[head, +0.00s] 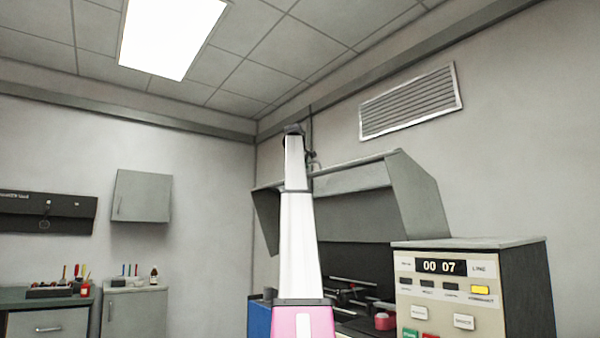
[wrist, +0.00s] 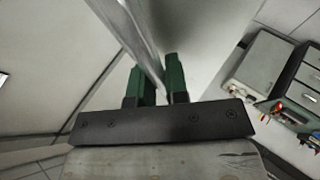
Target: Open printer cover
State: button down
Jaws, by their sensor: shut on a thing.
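The grey printer cover (head: 420,200) stands raised and tilted up in the head view, with the dark printer interior (head: 350,290) showing below it. My white arm rises in front of it and hides part of the cover. My gripper (wrist: 155,82) shows two green fingers in the wrist view. They are shut on the thin edge of the cover (wrist: 135,32), which passes between them. In the head view my gripper is mostly hidden behind the arm at the cover's upper edge.
A beige control box (head: 455,290) with a "00 07" display stands right of the printer. A wall cabinet (head: 142,197), a dark wall rack (head: 45,212) and counters (head: 135,312) with small tools are at left. A wall vent (head: 410,101) is above the cover.

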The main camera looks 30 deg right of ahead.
dwell(0.3)
jog(key=c, duration=1.1)
grip_release()
jog(key=shift+c, duration=0.2)
